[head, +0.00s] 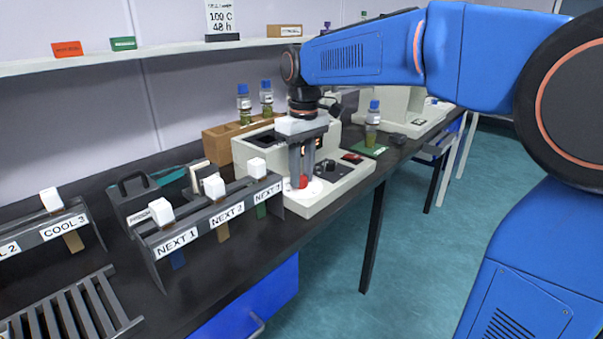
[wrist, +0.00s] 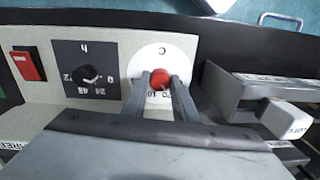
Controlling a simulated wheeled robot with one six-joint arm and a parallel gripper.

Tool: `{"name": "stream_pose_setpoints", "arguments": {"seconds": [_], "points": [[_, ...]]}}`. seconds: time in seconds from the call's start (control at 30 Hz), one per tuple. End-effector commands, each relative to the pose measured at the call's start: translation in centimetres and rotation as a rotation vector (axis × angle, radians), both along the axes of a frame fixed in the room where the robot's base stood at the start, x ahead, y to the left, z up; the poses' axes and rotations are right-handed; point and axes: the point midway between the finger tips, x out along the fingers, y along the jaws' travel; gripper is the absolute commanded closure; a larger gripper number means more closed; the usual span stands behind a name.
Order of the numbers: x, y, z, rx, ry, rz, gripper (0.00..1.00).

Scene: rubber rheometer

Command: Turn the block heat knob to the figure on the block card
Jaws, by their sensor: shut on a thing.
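The block heat knob (wrist: 159,79) is red and sits on a round white dial marked C (wrist: 150,53) on the front panel of the cream heating block (head: 340,192). My gripper (wrist: 160,84) is shut on the red knob, one finger on each side. In the head view my gripper (head: 302,178) points down over the panel and the red knob (head: 303,182) shows between its fingertips. The block card (head: 221,17) stands on the shelf and reads 100 C, 48 h. Most of the dial's figures and the knob's pointer are hidden or too small to read.
A black hour knob (wrist: 88,74) and a red switch (wrist: 28,65) sit beside the dial. The rack labelled NEXT (head: 215,215) stands close by, with white-topped pieces in it. A blue-capped bottle (head: 373,117) stands on a green mat behind.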

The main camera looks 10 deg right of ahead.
Motion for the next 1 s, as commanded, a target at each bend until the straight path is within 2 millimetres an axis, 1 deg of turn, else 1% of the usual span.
{"name": "stream_pose_setpoints", "arguments": {"seconds": [0.7,1.0], "points": [[-0.06,0.01,0.04,0.001,-0.002,-0.672,0.97],[-0.09,0.01,0.05,0.000,-0.001,-0.895,0.97]]}}
